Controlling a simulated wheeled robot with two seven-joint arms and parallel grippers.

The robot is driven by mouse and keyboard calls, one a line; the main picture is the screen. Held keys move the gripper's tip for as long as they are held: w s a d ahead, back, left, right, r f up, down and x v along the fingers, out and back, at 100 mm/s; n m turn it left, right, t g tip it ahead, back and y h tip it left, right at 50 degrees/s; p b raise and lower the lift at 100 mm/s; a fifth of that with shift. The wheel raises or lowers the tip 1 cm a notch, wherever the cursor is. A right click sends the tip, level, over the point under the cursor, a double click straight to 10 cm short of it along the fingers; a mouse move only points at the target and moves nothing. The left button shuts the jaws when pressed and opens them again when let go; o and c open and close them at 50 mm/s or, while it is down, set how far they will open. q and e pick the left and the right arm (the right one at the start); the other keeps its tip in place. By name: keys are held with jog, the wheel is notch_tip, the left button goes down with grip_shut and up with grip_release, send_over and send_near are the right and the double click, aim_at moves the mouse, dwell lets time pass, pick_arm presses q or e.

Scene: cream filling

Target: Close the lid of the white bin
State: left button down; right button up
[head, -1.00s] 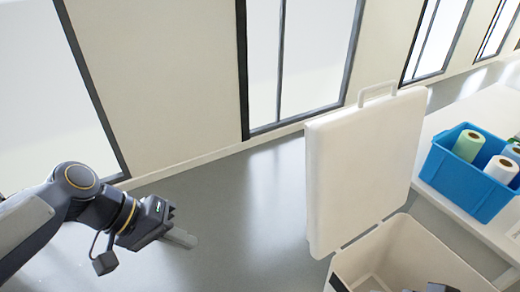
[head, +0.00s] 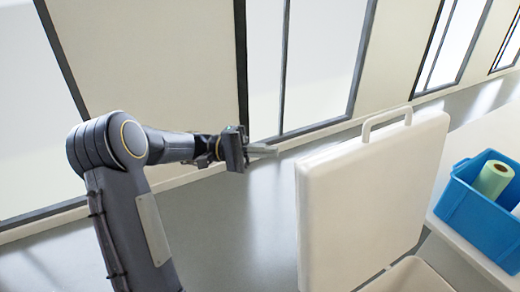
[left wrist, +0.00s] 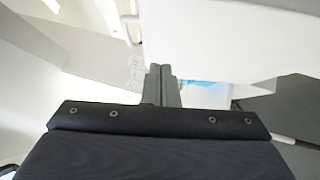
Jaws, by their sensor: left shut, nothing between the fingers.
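The white bin's lid (head: 370,205) stands open and upright in the head view, with a handle (head: 387,121) on its top edge. The bin's body (head: 412,277) shows only in part at the bottom edge; its inside is mostly out of frame. My left gripper (head: 268,151) is shut and empty, raised to the left of the lid near the lid's top edge, apart from it. In the left wrist view its closed fingers (left wrist: 162,84) point ahead, with a large white surface above and to the right. My right gripper is not in view.
A blue crate (head: 478,212) with a green roll (head: 493,179) stands on a white table (head: 474,252) at the right of the bin. Windows and a wall run along the back. Open grey floor (head: 235,225) lies left of the lid.

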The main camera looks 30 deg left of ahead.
pick_arm(q)
jog(key=s+d+r+p, duration=0.1)
jog(key=d+p, duration=0.1)
jog(key=d, duration=0.6)
jog(key=shift+d+r, duration=0.25)
jog(key=shift+r, duration=0.05)
jog(key=shift+s+r, duration=0.1)
